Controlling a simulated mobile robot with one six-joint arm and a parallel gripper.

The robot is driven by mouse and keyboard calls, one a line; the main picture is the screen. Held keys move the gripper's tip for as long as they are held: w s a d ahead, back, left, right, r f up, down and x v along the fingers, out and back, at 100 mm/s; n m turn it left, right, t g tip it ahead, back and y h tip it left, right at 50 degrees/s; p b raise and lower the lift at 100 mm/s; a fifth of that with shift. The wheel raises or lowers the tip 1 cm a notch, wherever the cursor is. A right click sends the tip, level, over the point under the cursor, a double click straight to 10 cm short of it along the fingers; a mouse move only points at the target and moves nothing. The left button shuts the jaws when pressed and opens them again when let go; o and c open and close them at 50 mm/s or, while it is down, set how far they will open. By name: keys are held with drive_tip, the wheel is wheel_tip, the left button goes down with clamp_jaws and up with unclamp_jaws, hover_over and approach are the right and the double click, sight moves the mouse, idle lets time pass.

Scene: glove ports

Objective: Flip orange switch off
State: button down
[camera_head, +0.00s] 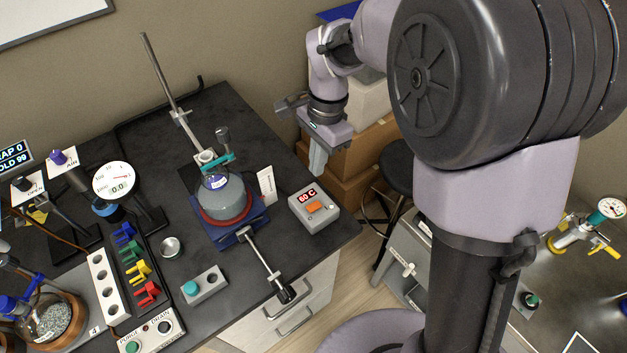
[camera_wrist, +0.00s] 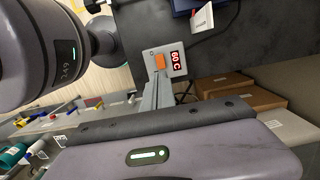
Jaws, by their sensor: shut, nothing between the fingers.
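The orange switch (camera_head: 314,207) sits on top of a small grey control box (camera_head: 323,222) near the right edge of the black bench. The box has a red display reading 60 C. In the wrist view the orange switch (camera_wrist: 160,62) shows beside the display on the box (camera_wrist: 177,73). My gripper (camera_head: 317,165) is above and slightly behind the box, pointing down, apart from it. Its fingers are together and empty. In the wrist view the fingertips (camera_wrist: 159,82) appear just below the switch. I cannot tell which way the switch is tilted.
A round flask (camera_head: 222,196) sits in a red-rimmed heater on a blue stand left of the box, with a white card (camera_head: 267,186) between them. A clamp rod (camera_head: 268,265) lies in front. Cardboard boxes (camera_head: 352,160) and a black stool (camera_head: 398,165) stand beyond the bench edge.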

sight(310, 207)
drive_tip(key=f+b, duration=0.1)
drive_tip(key=f, duration=0.3)
drive_tip(key=a+f+b, duration=0.1)
drive_tip(key=f+b, duration=0.1)
drive_tip(key=f, duration=0.2)
drive_tip(key=f+b, duration=0.2)
drive_tip(key=f, duration=0.3)
drive_tip(key=shift+s+a, duration=0.15)
drive_tip(key=shift+s, duration=0.25)
